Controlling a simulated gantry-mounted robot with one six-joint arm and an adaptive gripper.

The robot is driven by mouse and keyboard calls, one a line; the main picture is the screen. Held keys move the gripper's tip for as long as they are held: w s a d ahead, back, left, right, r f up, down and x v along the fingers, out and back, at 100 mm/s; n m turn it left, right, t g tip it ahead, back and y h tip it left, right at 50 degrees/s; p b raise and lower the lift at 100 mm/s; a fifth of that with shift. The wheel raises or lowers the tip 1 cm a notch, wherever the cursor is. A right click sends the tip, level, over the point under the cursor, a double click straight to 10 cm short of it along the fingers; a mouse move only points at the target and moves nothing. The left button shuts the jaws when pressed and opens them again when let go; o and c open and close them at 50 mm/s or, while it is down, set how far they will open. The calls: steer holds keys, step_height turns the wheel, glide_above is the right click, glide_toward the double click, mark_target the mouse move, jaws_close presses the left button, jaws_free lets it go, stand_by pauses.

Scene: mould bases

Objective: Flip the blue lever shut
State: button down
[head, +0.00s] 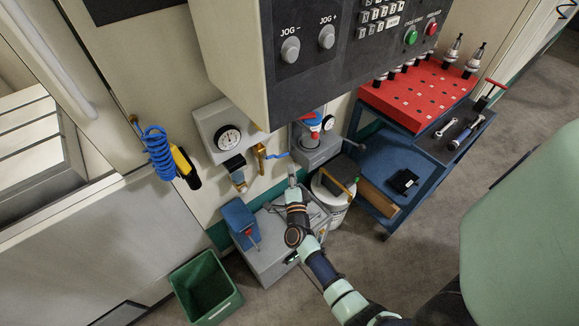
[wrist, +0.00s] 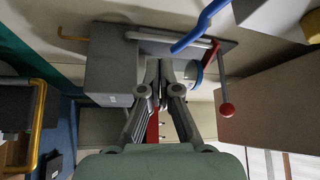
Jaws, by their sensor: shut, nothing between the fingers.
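The blue lever (head: 278,155) sticks out to the right from a brass valve (head: 261,157) on the machine's wall panel. In the wrist view the blue lever (wrist: 203,25) reaches down from the top right, its free end just above and right of my fingertips. My gripper (head: 292,180) points up toward the panel, below and right of the lever's free end. In the wrist view my gripper (wrist: 158,68) has its fingertips together with nothing held. I see a gap between fingers and lever there; contact is hard to judge.
A grey unit with a gauge (head: 317,153) stands right of the lever. A rod with a red ball (wrist: 227,110) hangs right of my fingers in the wrist view. A blue coiled hose (head: 158,155) hangs left. A white bucket (head: 335,203) and blue cart (head: 375,165) stand right.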

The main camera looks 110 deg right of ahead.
steer(key=s+a+f, duration=0.1)
steer(key=a+f, duration=0.4)
steer(key=a, duration=0.4)
steer(key=shift+f+p, duration=0.35)
steer(key=shift+f, duration=0.05)
steer(key=shift+a, duration=0.1)
